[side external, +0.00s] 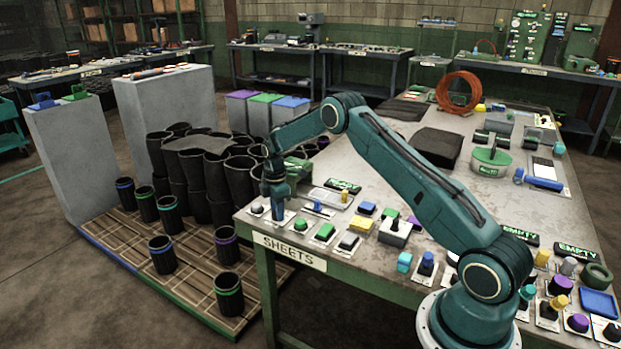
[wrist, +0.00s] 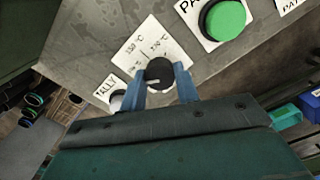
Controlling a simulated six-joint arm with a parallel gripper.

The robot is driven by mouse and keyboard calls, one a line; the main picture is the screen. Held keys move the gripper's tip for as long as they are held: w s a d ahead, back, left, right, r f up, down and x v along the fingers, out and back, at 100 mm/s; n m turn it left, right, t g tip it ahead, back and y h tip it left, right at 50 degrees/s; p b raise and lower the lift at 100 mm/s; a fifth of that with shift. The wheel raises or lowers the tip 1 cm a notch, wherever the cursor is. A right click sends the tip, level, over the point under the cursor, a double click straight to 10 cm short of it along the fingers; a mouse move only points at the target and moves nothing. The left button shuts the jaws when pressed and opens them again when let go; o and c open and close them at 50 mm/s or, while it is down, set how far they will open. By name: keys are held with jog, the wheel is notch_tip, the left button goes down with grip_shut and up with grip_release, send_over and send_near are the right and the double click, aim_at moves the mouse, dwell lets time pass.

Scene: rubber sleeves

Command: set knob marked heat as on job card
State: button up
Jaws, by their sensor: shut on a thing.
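A black round knob (wrist: 160,73) sits on a white plate (wrist: 152,42) printed with a scale in °C; the figures are too blurred to read surely. A pale pointer line on the knob points left in the wrist view. My gripper (wrist: 164,84) has its blue fingers shut on the knob, one on each side. In the side view my gripper (side external: 279,208) reaches down at the near left corner of the table, and its fingers mostly hide the knob. No job card can be made out with certainty, and the heat marking is not legible.
A plate marked TALLY (wrist: 105,88) lies to the left, and a big green button (wrist: 225,18) to the right, in the wrist view. The table (side external: 345,262) carries several other switches. Black sleeves (side external: 228,172) stand on a pallet left of it.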

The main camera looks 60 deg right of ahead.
jog(key=shift+m, duration=0.3)
jog(key=m, duration=0.5)
jog(key=shift+m, duration=0.3)
jog(key=m, duration=1.1)
jog(key=shift+m, duration=0.4)
jog(key=m, duration=0.6)
jog(key=o, duration=1)
